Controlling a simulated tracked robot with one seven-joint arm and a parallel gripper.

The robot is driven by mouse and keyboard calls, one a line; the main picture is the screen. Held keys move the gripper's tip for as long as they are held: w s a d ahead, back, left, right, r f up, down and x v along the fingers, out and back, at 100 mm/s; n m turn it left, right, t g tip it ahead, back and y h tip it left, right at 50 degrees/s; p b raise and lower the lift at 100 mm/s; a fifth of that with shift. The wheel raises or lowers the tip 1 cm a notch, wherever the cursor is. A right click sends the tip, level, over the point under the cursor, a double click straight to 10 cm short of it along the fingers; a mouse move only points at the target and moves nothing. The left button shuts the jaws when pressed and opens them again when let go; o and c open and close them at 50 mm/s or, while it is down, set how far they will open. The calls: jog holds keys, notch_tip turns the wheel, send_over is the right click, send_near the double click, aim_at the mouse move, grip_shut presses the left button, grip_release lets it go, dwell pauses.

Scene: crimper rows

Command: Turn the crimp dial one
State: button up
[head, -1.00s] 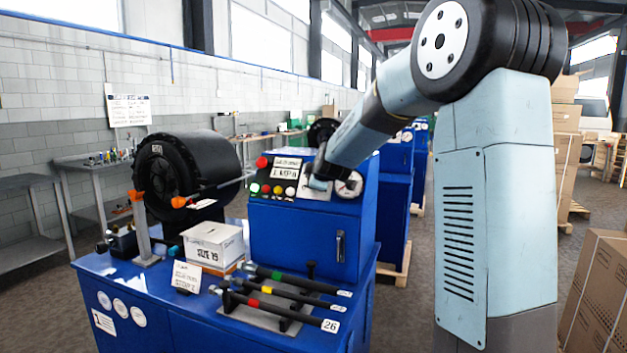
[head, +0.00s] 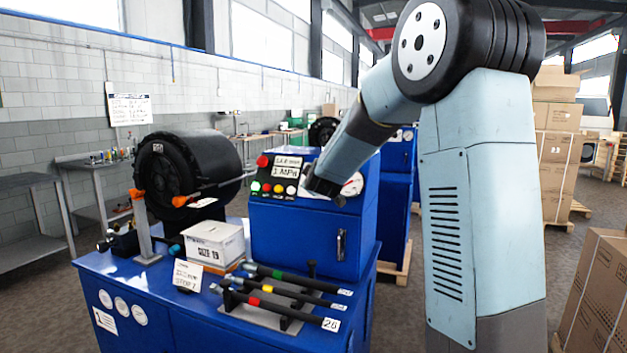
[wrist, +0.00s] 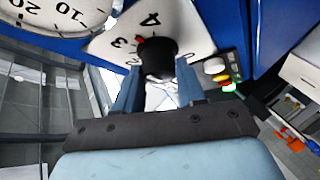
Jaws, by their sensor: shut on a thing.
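The crimp dial is a black knob (wrist: 158,58) with a red pointer mark, on a white plate (wrist: 195,28) with printed numbers. In the wrist view the red mark lies between the 3 and the 4. My gripper (wrist: 158,72) has its two blue fingers on either side of the knob and is shut on it. In the head view my gripper (head: 312,187) is at the sloped panel of the blue control cabinet (head: 292,235), and it hides the dial there.
A round gauge (wrist: 40,22) is beside the dial plate. Coloured buttons (head: 278,188) and a pressure sign (head: 286,172) sit left of my gripper. A black crimper head (head: 185,175), a white box (head: 214,242) and labelled hoses (head: 285,300) are on the blue bench.

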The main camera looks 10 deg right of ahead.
jog(key=shift+a+f, duration=0.1)
jog(key=shift+f, duration=0.15)
jog(key=o, duration=1.1)
jog(key=shift+r, duration=0.15)
jog(key=shift+c, duration=0.2)
jog(key=shift+s, duration=0.2)
jog(key=v, duration=1.3)
jog(key=shift+s, duration=0.2)
jog(key=shift+r, duration=0.15)
jog(key=s+f+m+g, duration=0.2)
jog(key=s+m+g, duration=0.1)
jog(key=s, duration=0.8)
jog(key=s+d+f+m+g+y, duration=0.1)
jog(key=s+f+m+g, duration=0.1)
jog(key=s, duration=1)
jog(key=s+f+m+g, duration=0.2)
jog(key=s+m+g, duration=0.2)
jog(key=s, duration=0.7)
jog(key=shift+d+f+g+y, duration=0.2)
jog(key=shift+d+g+y, duration=0.1)
jog(key=shift+g, duration=0.1)
